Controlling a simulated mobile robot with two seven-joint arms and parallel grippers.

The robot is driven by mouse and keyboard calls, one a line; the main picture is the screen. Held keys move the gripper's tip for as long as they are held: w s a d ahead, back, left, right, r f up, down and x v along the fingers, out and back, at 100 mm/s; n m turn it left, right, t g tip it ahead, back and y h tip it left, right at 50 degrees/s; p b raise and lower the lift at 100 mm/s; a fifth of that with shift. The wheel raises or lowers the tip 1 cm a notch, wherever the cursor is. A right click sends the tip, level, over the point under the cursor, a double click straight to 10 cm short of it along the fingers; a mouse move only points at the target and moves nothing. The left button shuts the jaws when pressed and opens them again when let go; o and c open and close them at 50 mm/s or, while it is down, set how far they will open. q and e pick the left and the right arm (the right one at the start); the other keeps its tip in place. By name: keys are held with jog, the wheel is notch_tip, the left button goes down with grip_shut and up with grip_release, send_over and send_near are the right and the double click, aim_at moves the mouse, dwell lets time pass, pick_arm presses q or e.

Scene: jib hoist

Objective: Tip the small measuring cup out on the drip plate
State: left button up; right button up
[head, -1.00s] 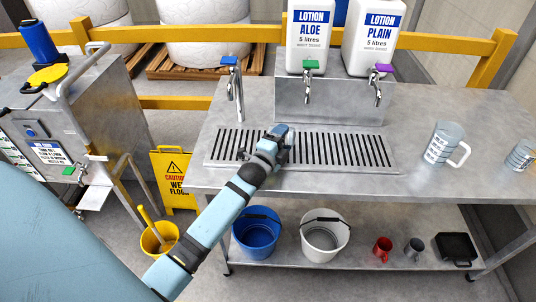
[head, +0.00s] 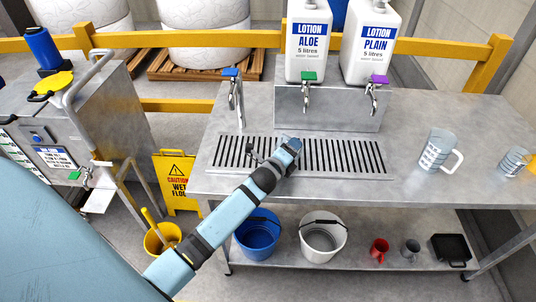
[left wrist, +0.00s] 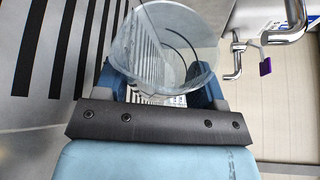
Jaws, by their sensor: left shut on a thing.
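My left gripper (head: 288,150) is over the slotted drip plate (head: 222,165) on the steel bench. In the left wrist view the gripper (left wrist: 165,100) is shut on a clear measuring cup (left wrist: 165,45). The cup's wide round rim faces me and I see into it. The plate's slots run up the left of that view and the taps are at the right, so the wrist is rolled over and the cup looks tipped on its side. I cannot make out any liquid. The head view hides most of the cup behind my arm. My right gripper is not in view.
Behind the plate are a blue-handled tap (head: 233,85), an aloe lotion bottle (head: 308,45) and a plain lotion bottle (head: 370,45). A larger jug (head: 437,150) and a smaller one (head: 514,161) stand to the right. Buckets (head: 257,235) sit on the shelf below.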

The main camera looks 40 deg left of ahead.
aim_at(302, 151)
pick_arm(q)
jog(key=shift+r+m+g+y+p, duration=0.3)
jog(key=shift+r+m+p, duration=0.4)
jog(key=shift+p, duration=0.45)
jog(key=m+p, duration=0.1)
jog(key=p, duration=0.1)
jog(key=m+g+y+p, duration=0.1)
jog(key=p, duration=0.1)
jog(key=shift+d+m+p, duration=0.25)
jog(key=shift+m+p, duration=0.1)
jog(key=shift+m, duration=0.05)
jog(key=d+m+p, duration=0.1)
jog(key=p, duration=0.1)
jog(key=w+d+m+g+y+p, duration=0.1)
jog(key=d+p, duration=0.1)
jog(key=shift+f+m, duration=0.15)
jog(key=shift+m, duration=0.15)
jog(key=shift+w+d+f+m+g+y+p, duration=0.1)
jog(key=shift+d+f+m+g+y+p, duration=0.3)
jog(key=shift+d+f+m+y+p, duration=0.3)
jog(key=shift+w+d+m, duration=0.1)
jog(key=shift+m, duration=0.2)
jog(key=shift+d+f+y, duration=0.2)
jog(key=shift+f+y, duration=0.1)
jog(key=shift+r, duration=0.1)
